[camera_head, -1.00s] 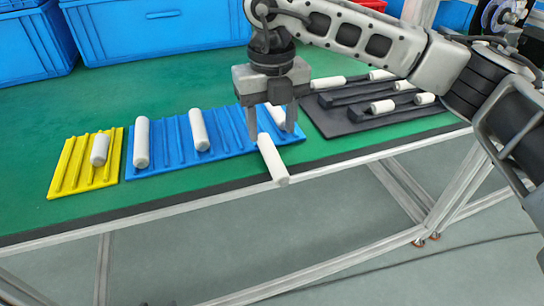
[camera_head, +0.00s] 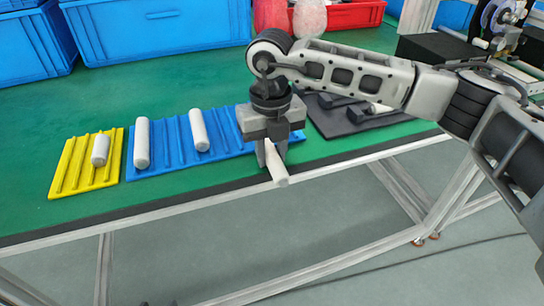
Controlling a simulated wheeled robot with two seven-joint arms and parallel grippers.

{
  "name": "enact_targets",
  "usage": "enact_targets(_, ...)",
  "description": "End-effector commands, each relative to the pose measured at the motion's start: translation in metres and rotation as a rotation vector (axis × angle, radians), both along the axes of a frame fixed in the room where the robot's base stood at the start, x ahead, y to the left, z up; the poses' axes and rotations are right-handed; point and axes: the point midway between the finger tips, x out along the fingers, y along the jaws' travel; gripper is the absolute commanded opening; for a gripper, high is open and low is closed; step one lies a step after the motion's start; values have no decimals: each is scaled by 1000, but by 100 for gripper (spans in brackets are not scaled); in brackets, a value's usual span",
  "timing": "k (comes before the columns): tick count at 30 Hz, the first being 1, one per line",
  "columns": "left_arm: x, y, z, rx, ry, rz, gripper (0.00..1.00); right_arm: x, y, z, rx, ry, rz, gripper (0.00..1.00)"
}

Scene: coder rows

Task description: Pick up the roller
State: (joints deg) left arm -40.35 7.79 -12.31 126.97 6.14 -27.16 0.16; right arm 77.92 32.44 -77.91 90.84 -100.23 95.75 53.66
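A white roller (camera_head: 277,168) lies at the table's front edge, its near end sticking out over the edge. My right gripper (camera_head: 271,153) is down over its far part, with the fingers close on both sides; they look closed on it. The far end of this roller is hidden by the gripper. More white rollers lie on the blue ribbed tray, one at its left end (camera_head: 142,143) and one near its middle (camera_head: 199,130). Another white roller (camera_head: 100,149) lies on the yellow ribbed tray. My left gripper is out of view.
The blue tray (camera_head: 172,143) lies behind and left of my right gripper, the yellow tray (camera_head: 72,167) further left. A black tray (camera_head: 341,126) is to the right, partly behind my arm. Blue crates (camera_head: 155,32) and a red crate (camera_head: 345,15) stand behind.

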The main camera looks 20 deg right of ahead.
Motion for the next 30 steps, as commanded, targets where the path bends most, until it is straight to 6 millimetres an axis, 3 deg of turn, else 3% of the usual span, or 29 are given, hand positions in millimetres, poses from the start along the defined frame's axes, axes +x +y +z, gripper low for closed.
enact_targets(13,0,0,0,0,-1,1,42,0,0,4,0,-1,0,3)
enact_targets(20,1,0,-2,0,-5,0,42,1,1,31,2,-5,1,3)
enact_targets(30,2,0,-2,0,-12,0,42,-61,29,98,1,-5,10,3)
